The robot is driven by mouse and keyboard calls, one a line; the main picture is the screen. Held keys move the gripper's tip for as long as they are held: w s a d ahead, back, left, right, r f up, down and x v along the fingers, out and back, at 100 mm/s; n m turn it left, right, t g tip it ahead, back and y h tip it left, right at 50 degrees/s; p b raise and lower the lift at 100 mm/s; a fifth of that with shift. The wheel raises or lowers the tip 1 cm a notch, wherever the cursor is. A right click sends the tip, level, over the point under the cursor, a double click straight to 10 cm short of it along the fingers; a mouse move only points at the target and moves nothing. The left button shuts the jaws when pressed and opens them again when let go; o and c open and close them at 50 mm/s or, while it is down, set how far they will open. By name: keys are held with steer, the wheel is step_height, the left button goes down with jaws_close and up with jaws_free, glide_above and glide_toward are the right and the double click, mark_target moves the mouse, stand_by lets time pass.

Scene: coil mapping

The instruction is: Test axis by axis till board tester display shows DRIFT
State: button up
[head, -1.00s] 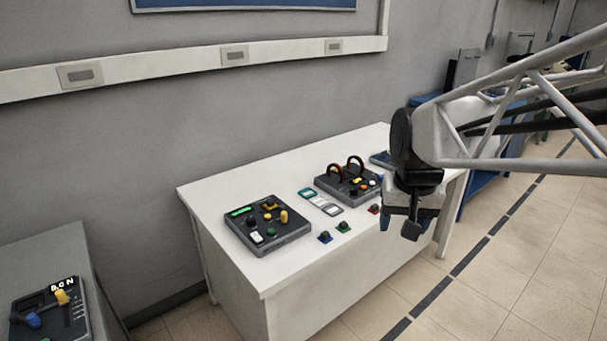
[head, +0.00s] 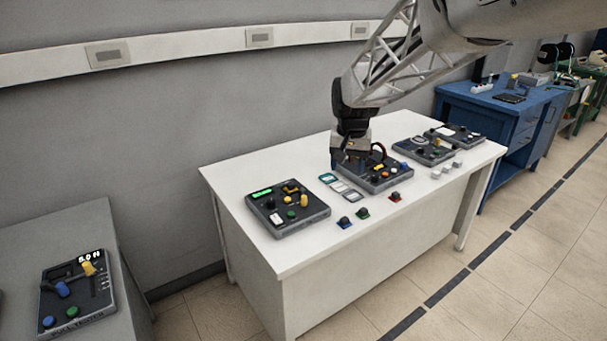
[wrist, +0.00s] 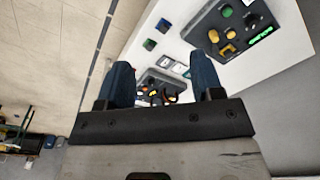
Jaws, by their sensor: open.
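A dark control box (head: 290,222) with a lit green display (head: 262,193), yellow and black knobs, a green button and a white switch lies on the white table; the display text is too small to read. A second dark box (head: 385,183) with arched coils and coloured buttons lies to its right. My gripper (head: 350,160) hangs above this second box and partly hides its coils. In the wrist view my gripper (wrist: 164,80) has its two blue fingers spread, with the coil box (wrist: 150,78) seen between and beyond them. The green-display box shows at upper right (wrist: 222,52).
A grey table at left carries a tester box (head: 77,300) with a lit white display and blue and yellow handles. Small coloured knob blocks (head: 345,222) and flat cards (head: 340,187) lie between the boxes. More boxes (head: 425,150) stand at right. A blue bench (head: 500,100) stands behind.

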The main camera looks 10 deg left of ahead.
steer(key=w+a+f, duration=0.8)
steer(key=w+a, duration=0.2)
steer(key=a, duration=0.2)
steer(key=g, duration=0.1)
glide_above(271, 201)
step_height(271, 201, down, 11)
steer(key=shift+f, duration=0.1)
steer(key=shift+f, duration=3.85)
steer(key=c, duration=0.9)
